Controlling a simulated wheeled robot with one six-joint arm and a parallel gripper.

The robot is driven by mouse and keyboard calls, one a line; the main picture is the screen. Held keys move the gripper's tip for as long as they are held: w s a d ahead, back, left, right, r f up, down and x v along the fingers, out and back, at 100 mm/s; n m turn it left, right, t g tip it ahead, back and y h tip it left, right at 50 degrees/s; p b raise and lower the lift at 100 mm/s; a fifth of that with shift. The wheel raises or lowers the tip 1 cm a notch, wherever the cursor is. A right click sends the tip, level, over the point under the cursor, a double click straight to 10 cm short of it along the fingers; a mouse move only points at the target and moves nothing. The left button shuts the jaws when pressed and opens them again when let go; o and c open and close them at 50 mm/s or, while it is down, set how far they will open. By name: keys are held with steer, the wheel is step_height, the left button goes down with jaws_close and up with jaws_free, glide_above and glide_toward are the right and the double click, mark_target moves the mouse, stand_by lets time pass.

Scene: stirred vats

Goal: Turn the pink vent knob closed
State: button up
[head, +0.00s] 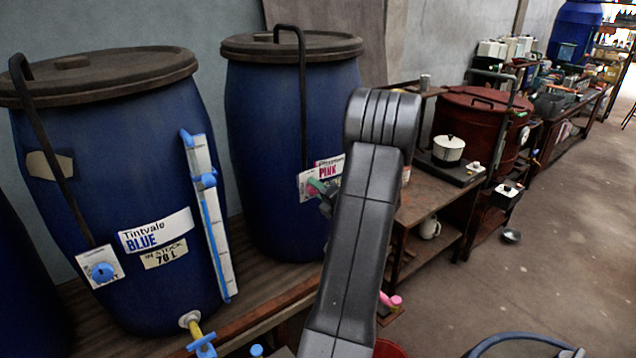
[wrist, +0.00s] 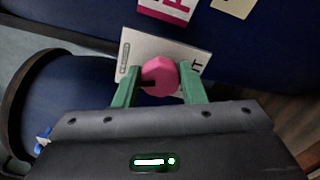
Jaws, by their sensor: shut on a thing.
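The pink vent knob (wrist: 160,76) sits on a white plate (wrist: 134,46) on the blue barrel, in the wrist view. A dark mark shows on the knob's left side. My gripper (wrist: 157,82) has its green fingers on either side of the knob and is shut on it. In the head view my gripper (head: 321,187) reaches the white plate (head: 307,184) on the middle barrel (head: 262,150), below the PINK label (head: 328,170).
Another blue barrel (head: 90,200) stands at left with a blue knob (head: 102,271), a sight tube (head: 215,225) and a tap (head: 202,345). A shelf with a white pot (head: 448,148) and a red drum (head: 478,125) stand at right. The floor (head: 540,260) at right is mostly clear.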

steer(key=shift+f+m+p, duration=0.15)
steer(key=shift+m+p, duration=0.4)
steer(key=shift+m, duration=1.65)
steer(key=o, duration=1)
steer(key=b+v, duration=0.3)
steer(key=v, duration=1.1)
steer(key=shift+b, duration=0.3)
steer(key=shift+w, duration=0.15)
